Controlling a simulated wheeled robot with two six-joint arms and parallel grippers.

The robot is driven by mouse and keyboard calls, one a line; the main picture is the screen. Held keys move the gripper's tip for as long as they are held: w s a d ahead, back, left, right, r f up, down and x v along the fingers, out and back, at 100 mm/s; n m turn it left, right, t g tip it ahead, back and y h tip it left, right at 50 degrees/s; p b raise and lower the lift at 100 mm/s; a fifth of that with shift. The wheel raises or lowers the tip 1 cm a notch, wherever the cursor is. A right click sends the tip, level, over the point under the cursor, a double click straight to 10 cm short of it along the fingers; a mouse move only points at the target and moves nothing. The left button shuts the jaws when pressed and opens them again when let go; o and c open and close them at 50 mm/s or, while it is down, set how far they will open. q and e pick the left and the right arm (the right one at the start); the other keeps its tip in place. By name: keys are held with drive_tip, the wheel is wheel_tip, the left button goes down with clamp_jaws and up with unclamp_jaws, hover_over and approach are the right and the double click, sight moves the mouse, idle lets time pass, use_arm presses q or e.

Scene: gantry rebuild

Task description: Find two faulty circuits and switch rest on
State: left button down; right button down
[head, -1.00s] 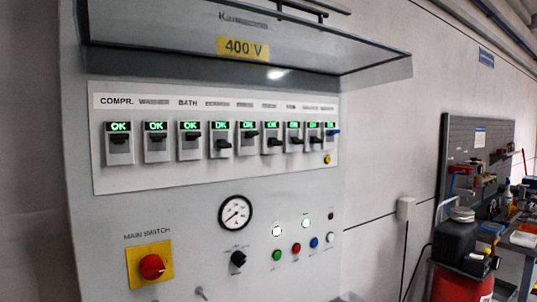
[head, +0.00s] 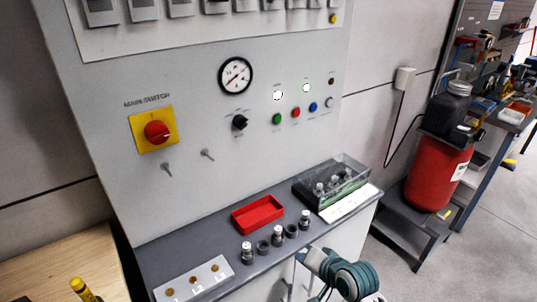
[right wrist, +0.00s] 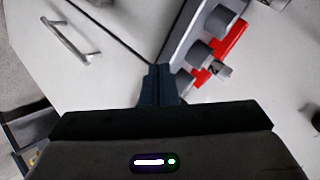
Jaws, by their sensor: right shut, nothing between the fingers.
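The row of breaker switches (head: 143,8) is cut off by the top edge of the head view. Only their lower parts show, so their displays and levers are hidden. The red main switch (head: 156,132) sits on a yellow plate on the grey panel. My right gripper (head: 312,262) is low at the front of the panel's shelf, below and apart from the switches. In the right wrist view its fingers (right wrist: 158,85) are shut and empty, pointing toward the shelf edge and cabinet front.
A grey shelf (head: 190,252) carries a red tray (head: 257,214), several fuses (head: 277,236), a plate with brass contacts (head: 195,281) and a clear-sided box (head: 345,174). A gauge (head: 235,76) and buttons (head: 296,112) are above. A red canister (head: 437,172) stands right. A cabinet handle (right wrist: 72,38) is near.

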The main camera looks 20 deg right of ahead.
drive_tip(key=w+a+r+m+t+y, duration=0.1)
drive_tip(key=w+r+m+t+y, duration=0.25)
drive_tip(key=w+r+m, duration=0.65)
drive_tip(key=w+a+r+m+t+y, duration=0.15)
drive_tip(key=w+r+t, duration=0.3)
drive_tip(key=r, duration=1.25)
drive_tip(key=w+d+r+m+t, duration=0.1)
drive_tip(key=r+m+t, duration=0.1)
drive_tip(key=r+m, duration=0.2)
drive_tip(key=w+d+r+m+t, duration=0.2)
drive_tip(key=r+m, duration=0.2)
drive_tip(key=r, duration=0.6)
drive_tip(key=w+d+r+m+t, duration=0.2)
drive_tip(key=r+m, duration=0.2)
drive_tip(key=r, duration=0.4)
drive_tip(key=shift+w+d+t+y, duration=0.25)
drive_tip(key=shift+t+y, duration=0.05)
drive_tip(key=p+x, duration=0.1)
drive_tip(key=x, duration=0.9)
drive_tip(key=shift+p, duration=0.4)
drive_tip(key=shift+w, duration=0.1)
